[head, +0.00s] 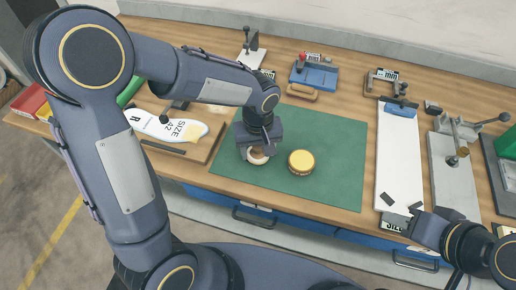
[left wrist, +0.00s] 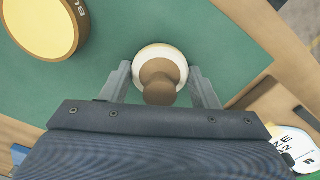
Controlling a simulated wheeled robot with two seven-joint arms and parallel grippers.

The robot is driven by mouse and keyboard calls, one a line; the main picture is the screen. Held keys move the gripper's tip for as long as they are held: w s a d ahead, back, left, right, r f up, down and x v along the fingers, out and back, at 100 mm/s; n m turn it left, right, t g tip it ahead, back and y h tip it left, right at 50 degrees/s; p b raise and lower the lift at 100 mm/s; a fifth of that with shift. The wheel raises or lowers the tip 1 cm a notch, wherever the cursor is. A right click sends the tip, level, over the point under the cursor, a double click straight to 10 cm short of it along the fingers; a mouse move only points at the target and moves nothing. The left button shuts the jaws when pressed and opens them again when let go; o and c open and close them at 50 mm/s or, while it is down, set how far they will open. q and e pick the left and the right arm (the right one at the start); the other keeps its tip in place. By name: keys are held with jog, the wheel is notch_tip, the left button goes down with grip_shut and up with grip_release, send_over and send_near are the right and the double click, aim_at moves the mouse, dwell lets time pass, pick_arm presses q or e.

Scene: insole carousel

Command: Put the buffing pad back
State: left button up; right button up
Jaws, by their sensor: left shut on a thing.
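The buffing pad (head: 257,156) is a round white pad with a brown knob on top. It is at the left part of the green mat (head: 338,135). My left gripper (head: 258,150) is over it, pointing down and shut on it. In the left wrist view the pad (left wrist: 178,54) sits between the two fingers (left wrist: 160,84), with the knob nearest the camera. I cannot tell whether the pad touches the mat. My right gripper (head: 401,204) is by the front end of a white board, its fingertips apart, with nothing visible between them.
A round yellow-topped tin (head: 301,162) stands on the mat just right of the pad. A white insole marked SIZE 42 (head: 168,125) lies on a wooden board to the left. A blue tool (head: 314,76), a long white board (head: 399,150) and a lever clamp (head: 456,150) surround the mat.

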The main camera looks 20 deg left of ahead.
pick_arm(q)
jog(key=shift+f, duration=0.1)
jog(key=shift+f, duration=0.15)
jog(key=o, duration=0.9)
